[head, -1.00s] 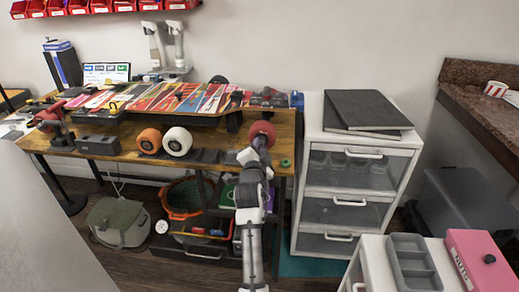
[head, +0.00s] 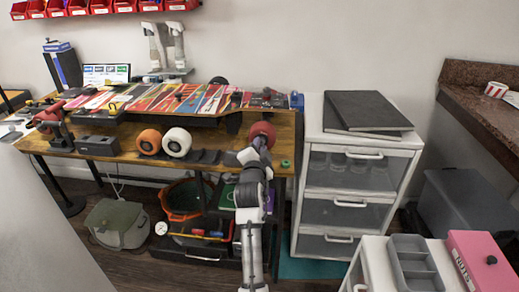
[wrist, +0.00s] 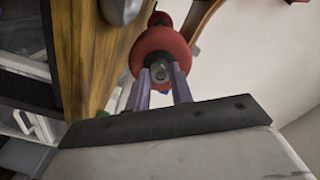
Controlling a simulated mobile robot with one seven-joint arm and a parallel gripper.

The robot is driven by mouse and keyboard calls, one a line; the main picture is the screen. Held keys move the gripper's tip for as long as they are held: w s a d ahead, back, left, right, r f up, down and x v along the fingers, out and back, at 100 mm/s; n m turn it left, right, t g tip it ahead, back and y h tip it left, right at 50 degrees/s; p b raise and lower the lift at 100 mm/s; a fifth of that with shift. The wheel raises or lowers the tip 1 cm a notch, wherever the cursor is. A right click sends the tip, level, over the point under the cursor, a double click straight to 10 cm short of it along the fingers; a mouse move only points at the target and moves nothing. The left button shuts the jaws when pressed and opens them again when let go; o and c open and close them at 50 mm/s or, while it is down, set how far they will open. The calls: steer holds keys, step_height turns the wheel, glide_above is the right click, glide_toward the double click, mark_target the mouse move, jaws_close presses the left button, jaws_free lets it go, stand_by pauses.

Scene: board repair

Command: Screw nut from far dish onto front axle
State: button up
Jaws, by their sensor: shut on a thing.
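A red wheel (head: 262,129) stands out at the right end of the work table. It also shows large in the wrist view (wrist: 160,44). My gripper (head: 259,146) is right in front of this wheel. In the wrist view my gripper (wrist: 160,82) has its two purple fingers on either side of a small grey metal nut (wrist: 160,71) at the wheel's centre. The fingers are shut on it. The axle is hidden behind the nut and wheel, so I cannot tell how far the nut is threaded. I cannot make out the dishes.
An orange wheel (head: 150,141) and a white wheel (head: 178,141) are near the table's front edge. A white drawer cabinet (head: 355,180) stands close on the right. A small green ring (head: 285,163) lies by the table corner.

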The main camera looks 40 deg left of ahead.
steer(key=m+b, duration=0.1)
steer(key=b, duration=0.1)
steer(key=m+b, duration=0.1)
steer(key=m, duration=0.1)
steer(key=shift+f+b, duration=0.25)
steer(key=shift+b, duration=0.15)
steer(key=shift+r+m+b, duration=0.2)
steer(key=shift+m+b, duration=0.55)
steer(key=shift+m, duration=0.55)
steer(key=shift+f+m+b, duration=0.1)
steer(key=shift+m+b, duration=0.2)
steer(key=shift+b, duration=0.1)
steer(key=shift+a+f+m+b, duration=0.1)
steer(key=shift+m+b, duration=0.6)
steer(key=shift+b, duration=0.15)
steer(key=m+b, duration=0.2)
steer(key=shift+m, duration=0.3)
steer(key=shift+r+m+b, duration=0.25)
steer(key=shift+m+b, duration=0.2)
steer(key=shift+m, duration=0.35)
steer(key=shift+f, duration=0.1)
